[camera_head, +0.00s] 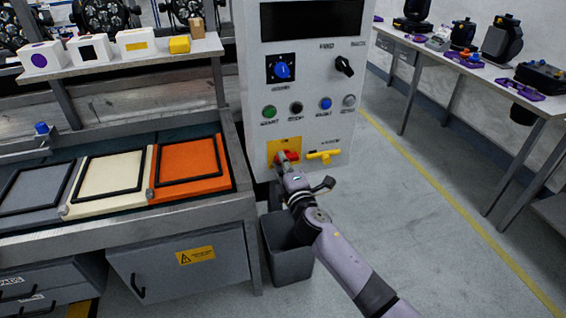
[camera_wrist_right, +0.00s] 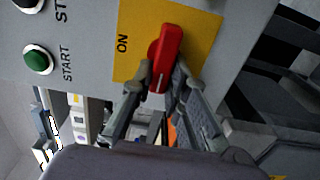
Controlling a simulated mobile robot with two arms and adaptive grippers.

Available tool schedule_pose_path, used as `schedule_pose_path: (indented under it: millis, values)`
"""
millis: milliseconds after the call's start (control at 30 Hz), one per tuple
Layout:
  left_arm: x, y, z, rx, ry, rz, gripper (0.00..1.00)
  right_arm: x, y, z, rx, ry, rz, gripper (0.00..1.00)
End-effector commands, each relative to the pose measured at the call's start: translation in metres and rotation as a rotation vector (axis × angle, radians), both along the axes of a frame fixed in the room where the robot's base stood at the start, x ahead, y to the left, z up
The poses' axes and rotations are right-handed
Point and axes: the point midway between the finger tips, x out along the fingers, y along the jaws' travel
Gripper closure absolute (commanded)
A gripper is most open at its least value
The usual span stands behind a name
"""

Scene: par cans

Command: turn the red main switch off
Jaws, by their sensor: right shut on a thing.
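The red main switch (camera_head: 288,156) sits on a yellow plate (camera_head: 271,147) low on the grey control cabinet (camera_head: 300,85). In the right wrist view the red handle (camera_wrist_right: 166,55) stands out from the yellow plate (camera_wrist_right: 200,35), beside the word ON. My right gripper (camera_head: 282,163) is at the switch; in the right wrist view its two fingers (camera_wrist_right: 160,82) are shut on the lower end of the red handle, one on each side. The fingers partly hide the switch in the head view. My left gripper is not in view.
A yellow handle (camera_head: 323,155) is just right of the switch. Green, black and blue buttons (camera_head: 325,103) are above it. A grey bin (camera_head: 286,250) stands below my right arm. A workbench with framed panels (camera_head: 190,160) is at left; the floor at right is open.

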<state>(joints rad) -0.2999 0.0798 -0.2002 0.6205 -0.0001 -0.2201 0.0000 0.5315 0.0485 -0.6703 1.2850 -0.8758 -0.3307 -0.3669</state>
Motion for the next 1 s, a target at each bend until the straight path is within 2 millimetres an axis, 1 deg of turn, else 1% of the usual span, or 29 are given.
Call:
schedule_pose_path:
  millis: [333,367,633,1000]
  values:
    - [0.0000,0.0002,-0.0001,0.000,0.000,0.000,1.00,-0.0005,0.0001,-0.0017,-0.007,0.000,0.001,1.00]
    - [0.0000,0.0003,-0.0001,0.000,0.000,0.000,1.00,-0.0005,0.0001,-0.0017,-0.007,0.000,0.001,0.84]
    - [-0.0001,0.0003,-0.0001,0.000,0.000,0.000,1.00,-0.0002,0.0000,-0.0011,-0.005,-0.001,0.000,0.66]
    - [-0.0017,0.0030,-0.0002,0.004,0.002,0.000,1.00,-0.0025,-0.0013,-0.0010,-0.004,0.000,0.000,0.65]
